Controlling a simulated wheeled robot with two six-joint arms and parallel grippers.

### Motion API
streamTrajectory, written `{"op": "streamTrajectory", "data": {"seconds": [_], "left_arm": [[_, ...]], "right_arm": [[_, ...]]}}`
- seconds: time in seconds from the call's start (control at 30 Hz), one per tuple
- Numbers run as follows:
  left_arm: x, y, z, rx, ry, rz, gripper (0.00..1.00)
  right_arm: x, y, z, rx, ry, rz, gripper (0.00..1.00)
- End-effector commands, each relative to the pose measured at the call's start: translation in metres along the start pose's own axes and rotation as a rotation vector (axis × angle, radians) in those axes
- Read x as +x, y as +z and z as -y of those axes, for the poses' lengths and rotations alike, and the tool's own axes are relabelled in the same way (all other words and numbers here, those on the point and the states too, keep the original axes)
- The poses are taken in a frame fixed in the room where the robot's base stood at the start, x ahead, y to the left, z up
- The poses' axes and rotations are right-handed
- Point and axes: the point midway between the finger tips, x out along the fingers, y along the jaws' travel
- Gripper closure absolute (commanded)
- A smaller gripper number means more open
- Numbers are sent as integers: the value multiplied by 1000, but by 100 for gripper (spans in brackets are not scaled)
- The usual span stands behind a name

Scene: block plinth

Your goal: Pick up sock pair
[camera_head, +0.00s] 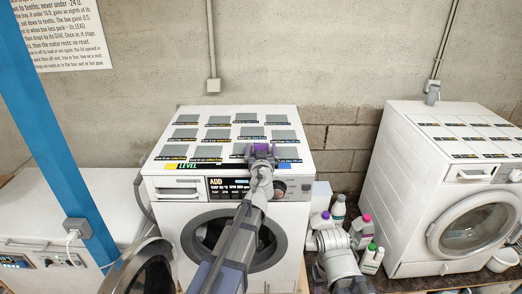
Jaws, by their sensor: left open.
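My left gripper (261,151) is over the front right part of the top of the middle washing machine (190,200). It is open. Purple patches show at its fingertips; I cannot tell whether they are part of the gripper or a small purple thing there. No sock pair can be made out clearly. The gripper and arm cover part of the machine's front edge, control panel and door.
Rows of grey labelled squares (218,134) cover the machine's top. Another white washer (405,170) stands at the right. Several bottles, including a pink-capped one (362,232), stand between the machines. A blue post (55,130) rises at the left.

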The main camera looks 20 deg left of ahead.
Motion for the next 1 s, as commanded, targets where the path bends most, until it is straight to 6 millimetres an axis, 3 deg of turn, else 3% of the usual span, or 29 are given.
{"op": "streamTrajectory", "data": {"seconds": [0.2, 0.77, 1.0], "left_arm": [[0, 0, 0, 0, 0, 0, 2], [0, 0, 0, 0, 0, 0, 65], [0, 0, 0, 0, 0, 0, 67]], "right_arm": [[0, 0, 0, 0, 0, 0, 50], [0, 0, 0, 0, 0, 0, 50], [0, 0, 0, 0, 0, 0, 50]]}}
